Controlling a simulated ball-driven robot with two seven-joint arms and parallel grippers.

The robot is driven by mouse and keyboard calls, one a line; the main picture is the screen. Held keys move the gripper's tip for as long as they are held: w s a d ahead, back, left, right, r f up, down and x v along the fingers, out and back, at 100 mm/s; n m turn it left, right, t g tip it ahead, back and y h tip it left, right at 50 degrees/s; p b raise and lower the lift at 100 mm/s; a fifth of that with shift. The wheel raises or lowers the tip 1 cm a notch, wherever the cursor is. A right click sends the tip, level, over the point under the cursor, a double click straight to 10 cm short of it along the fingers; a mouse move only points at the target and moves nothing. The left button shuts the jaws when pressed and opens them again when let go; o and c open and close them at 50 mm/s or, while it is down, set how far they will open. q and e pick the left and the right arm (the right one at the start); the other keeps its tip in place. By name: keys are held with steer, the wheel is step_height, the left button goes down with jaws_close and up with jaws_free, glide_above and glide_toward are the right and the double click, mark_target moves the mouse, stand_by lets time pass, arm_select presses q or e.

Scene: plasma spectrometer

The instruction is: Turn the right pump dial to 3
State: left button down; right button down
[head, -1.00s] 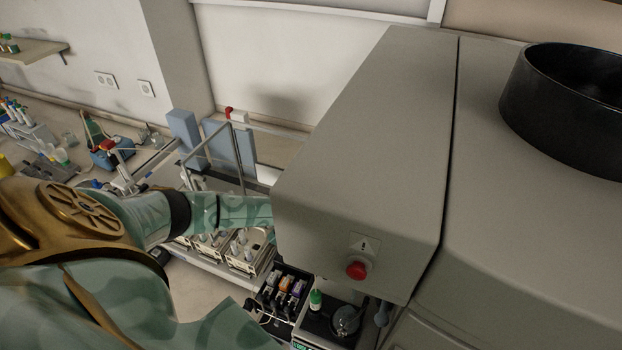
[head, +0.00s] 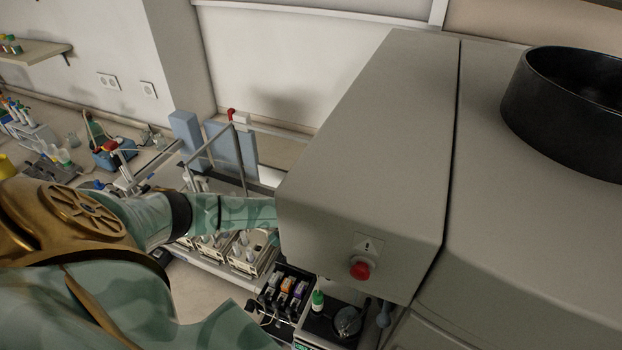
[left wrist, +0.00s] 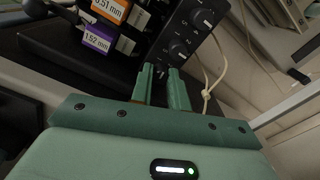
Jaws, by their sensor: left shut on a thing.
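The black pump (head: 285,290) with orange and purple cassettes stands low, left of the big grey instrument in the head view. In the left wrist view its dark control panel (left wrist: 190,35) carries an upper knob (left wrist: 205,18) and a middle knob (left wrist: 179,48). My left gripper (left wrist: 161,69) has its two green fingers at the panel's lower end, below the middle knob. They are shut on a pump dial there, mostly hidden between the fingertips. The dial's pointer and numbers cannot be read. In the head view this gripper is hidden behind the grey instrument. My right gripper is out of view.
The grey instrument (head: 370,150) with a red button (head: 360,268) stands close to my left arm. A green-capped bottle (head: 317,300) stands beside the pump. Vial racks (head: 250,255) lie left of it. A pale cable (left wrist: 211,85) hangs close right of the fingers.

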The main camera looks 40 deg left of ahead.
arm_select(q)
steer(key=m+p, duration=0.2)
steer(key=m, duration=0.1)
steer(key=shift+r, duration=0.1)
steer(key=m+p, duration=0.1)
steer(key=m, duration=0.3)
steer(key=shift+d, duration=0.1)
steer(key=shift+m, duration=0.4)
stand_by(0.4)
steer(key=c, duration=1.6)
jaws_free()
